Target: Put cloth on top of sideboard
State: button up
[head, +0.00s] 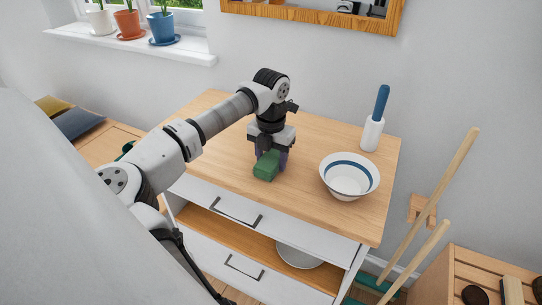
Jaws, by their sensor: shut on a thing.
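The sideboard (222,110) has a light wooden top and white drawers with dark handles. My gripper (268,165) is over the middle of its top, pointing down, shut on a green folded cloth (265,167). The cloth is at or just above the wooden surface; I cannot tell whether it touches. The gripper's fingers partly hide the back of the cloth.
A white bowl with a blue band (349,176) stands right of my gripper. A white holder with a blue handle (375,120) stands behind it. Potted plants (128,23) line the windowsill. Wooden poles (433,205) lean at the right. The top's back left is clear.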

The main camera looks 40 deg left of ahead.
jog(key=shift+f, duration=0.15)
jog(key=o, duration=0.9)
jog(key=shift+o, duration=0.2)
